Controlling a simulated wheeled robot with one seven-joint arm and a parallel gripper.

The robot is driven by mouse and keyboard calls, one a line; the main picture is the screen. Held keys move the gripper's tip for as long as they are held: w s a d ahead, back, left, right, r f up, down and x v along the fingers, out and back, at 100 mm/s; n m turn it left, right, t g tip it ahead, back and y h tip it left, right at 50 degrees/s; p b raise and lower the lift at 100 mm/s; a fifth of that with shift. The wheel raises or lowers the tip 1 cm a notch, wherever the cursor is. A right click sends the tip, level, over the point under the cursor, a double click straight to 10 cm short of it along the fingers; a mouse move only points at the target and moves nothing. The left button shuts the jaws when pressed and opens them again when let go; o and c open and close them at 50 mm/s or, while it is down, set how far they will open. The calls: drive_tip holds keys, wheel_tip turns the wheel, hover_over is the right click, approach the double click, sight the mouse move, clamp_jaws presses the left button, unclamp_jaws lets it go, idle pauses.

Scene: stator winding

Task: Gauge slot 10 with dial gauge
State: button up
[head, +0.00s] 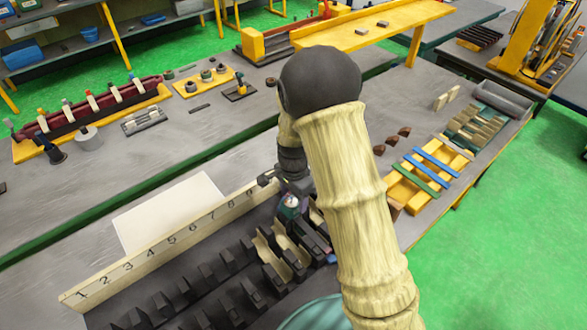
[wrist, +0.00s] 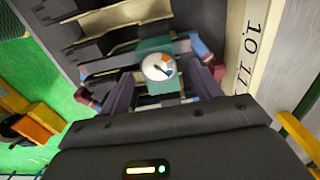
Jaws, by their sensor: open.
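The dial gauge (wrist: 158,68) has a white round face on a teal body. In the wrist view it lies between the two spread fingers of my gripper (wrist: 163,88), over the dark stator slots. In the head view the gauge (head: 290,203) shows small beside my arm, near the high-number end of the stator (head: 215,285). My gripper is open around the gauge; I cannot tell whether a finger touches it. The number strip (wrist: 252,55) shows 10 and 11 beside the gauge. The gauge's tip and the slot under it are hidden.
The pale number strip (head: 165,243) stands along the stator's back edge. A yellow tray (head: 425,180) with blue and green strips, and brown wedges (head: 392,138), lie right of my arm. A white sheet (head: 170,210) lies behind the strip. My arm covers the stator's right end.

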sight(294, 201)
wheel_tip(294, 201, up, 14)
drive_tip(key=b, duration=0.1)
drive_tip(key=shift+b, duration=0.4)
idle(1.3)
drive_tip(key=s+d+f+n+t, duration=0.1)
drive_tip(key=s+d+n, duration=0.4)
drive_tip(key=s, duration=0.2)
drive_tip(key=s+d+f+n+t, duration=0.1)
drive_tip(key=s+d+n, duration=0.4)
drive_tip(key=s, duration=0.3)
drive_tip(key=shift+s+f+n+t, duration=0.15)
drive_tip(key=shift+f+n+t, duration=0.2)
drive_tip(key=shift+n, duration=0.25)
